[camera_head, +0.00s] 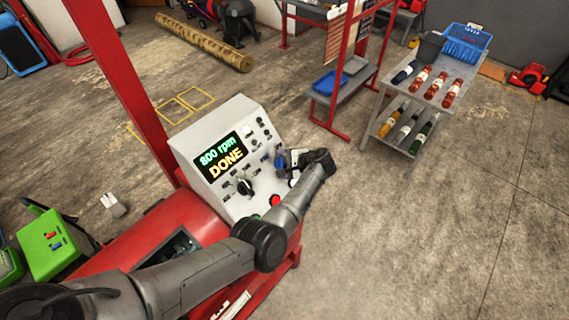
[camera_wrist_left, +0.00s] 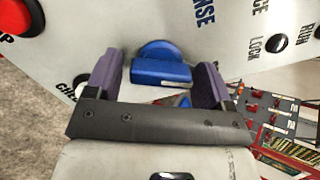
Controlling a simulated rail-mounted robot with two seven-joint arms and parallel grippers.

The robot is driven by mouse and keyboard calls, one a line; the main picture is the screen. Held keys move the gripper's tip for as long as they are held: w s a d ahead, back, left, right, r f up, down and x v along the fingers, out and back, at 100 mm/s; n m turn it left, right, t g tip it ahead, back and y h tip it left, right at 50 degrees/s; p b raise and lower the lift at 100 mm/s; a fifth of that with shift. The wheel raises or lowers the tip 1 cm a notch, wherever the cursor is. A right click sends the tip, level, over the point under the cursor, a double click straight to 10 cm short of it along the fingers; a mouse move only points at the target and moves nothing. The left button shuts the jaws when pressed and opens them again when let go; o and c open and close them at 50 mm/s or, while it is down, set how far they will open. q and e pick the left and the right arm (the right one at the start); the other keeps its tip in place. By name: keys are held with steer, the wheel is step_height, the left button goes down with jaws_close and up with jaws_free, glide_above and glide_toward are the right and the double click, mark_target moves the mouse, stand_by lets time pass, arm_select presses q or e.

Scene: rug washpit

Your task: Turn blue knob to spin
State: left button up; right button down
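The blue knob (camera_wrist_left: 160,72) is on the pale control panel (camera_wrist_left: 240,50), below a label ending in "NSE". Its grip bar lies nearly level in the left wrist view. My left gripper (camera_wrist_left: 157,84) is open, with one purple finger on each side of the knob and a gap visible at least on the left. In the head view the knob (camera_head: 279,161) shows as a small blue patch beside my left gripper (camera_head: 289,160). The panel's display (camera_head: 222,156) reads "800 rpm DONE". My right gripper is not in view.
A black knob (camera_head: 244,186) and a red button (camera_head: 275,200) are on the panel. A red post (camera_head: 118,80) rises beside it. A grey trolley (camera_head: 421,98) with bottles stands at the back right. The floor right of the machine is clear.

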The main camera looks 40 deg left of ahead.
arm_select(q)
steer(key=shift+o, duration=0.5)
steer(key=shift+d+r, duration=0.2)
steer(key=shift+d, duration=0.05)
steer(key=b+v, duration=0.1)
steer(key=v, duration=1.2)
